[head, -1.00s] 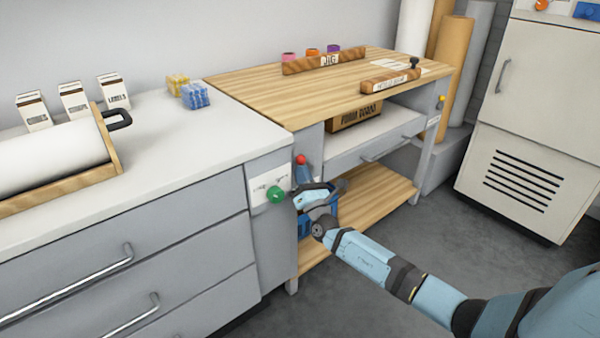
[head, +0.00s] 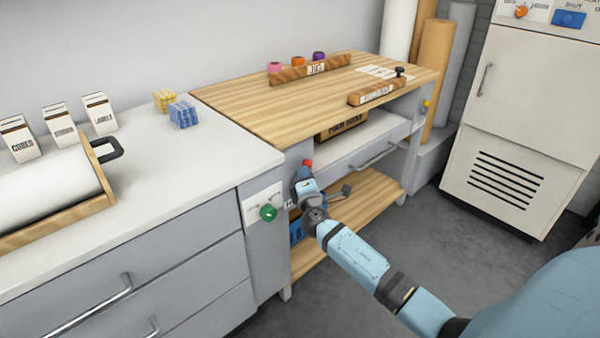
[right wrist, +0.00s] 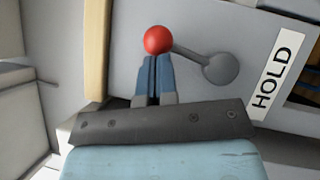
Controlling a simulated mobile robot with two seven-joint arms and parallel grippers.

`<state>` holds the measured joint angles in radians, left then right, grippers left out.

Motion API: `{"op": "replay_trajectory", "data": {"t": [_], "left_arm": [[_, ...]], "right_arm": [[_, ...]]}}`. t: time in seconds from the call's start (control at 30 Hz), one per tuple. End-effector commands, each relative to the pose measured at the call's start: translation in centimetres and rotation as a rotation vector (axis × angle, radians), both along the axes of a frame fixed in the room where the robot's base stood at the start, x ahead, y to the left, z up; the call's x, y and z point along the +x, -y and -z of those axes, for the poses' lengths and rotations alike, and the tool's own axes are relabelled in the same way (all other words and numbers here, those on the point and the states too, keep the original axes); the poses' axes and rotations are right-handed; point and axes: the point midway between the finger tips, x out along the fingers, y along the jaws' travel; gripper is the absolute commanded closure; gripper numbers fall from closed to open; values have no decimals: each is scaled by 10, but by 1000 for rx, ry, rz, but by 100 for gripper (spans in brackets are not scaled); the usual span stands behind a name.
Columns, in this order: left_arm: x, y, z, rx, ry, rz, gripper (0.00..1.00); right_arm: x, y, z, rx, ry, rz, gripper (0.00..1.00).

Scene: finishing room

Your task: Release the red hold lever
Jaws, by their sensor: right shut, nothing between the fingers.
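The red hold lever has a round red knob (head: 308,164) at the end post of the wooden-topped bench. In the right wrist view the red knob (right wrist: 158,40) sits on a grey arm running right to a round grey pivot (right wrist: 220,70), beside a white HOLD label (right wrist: 277,76). My right gripper (right wrist: 154,62) is shut and empty, its blue fingertips right at the knob's lower edge. I cannot tell whether they touch it. In the head view the right gripper (head: 304,180) is just below the knob and hides the lever's arm. My left gripper is not in view.
A green knob (head: 268,212) on a white plate is close left of the gripper, on the drawer cabinet's end. The bench's lower shelf (head: 362,205) and a blue object (head: 296,231) lie below and behind my arm. Grey floor is clear to the right.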

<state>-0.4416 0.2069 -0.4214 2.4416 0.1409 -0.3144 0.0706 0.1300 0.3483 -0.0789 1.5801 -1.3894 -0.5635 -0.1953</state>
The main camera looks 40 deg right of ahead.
Motion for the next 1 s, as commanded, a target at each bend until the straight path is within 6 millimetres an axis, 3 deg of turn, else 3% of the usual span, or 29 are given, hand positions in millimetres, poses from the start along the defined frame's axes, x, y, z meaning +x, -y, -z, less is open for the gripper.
{"op": "replay_trajectory", "data": {"t": [0.1, 0.3, 0.6, 1.0], "left_arm": [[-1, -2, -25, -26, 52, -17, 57], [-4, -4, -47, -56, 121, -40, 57], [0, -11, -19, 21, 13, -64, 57], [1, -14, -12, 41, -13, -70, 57]], "right_arm": [[0, 7, -7, 111, -8, 1, 100], [1, 18, -6, 272, -20, 0, 100], [2, 28, -2, 370, -30, 0, 100], [2, 32, 0, 367, -29, 0, 100]]}}
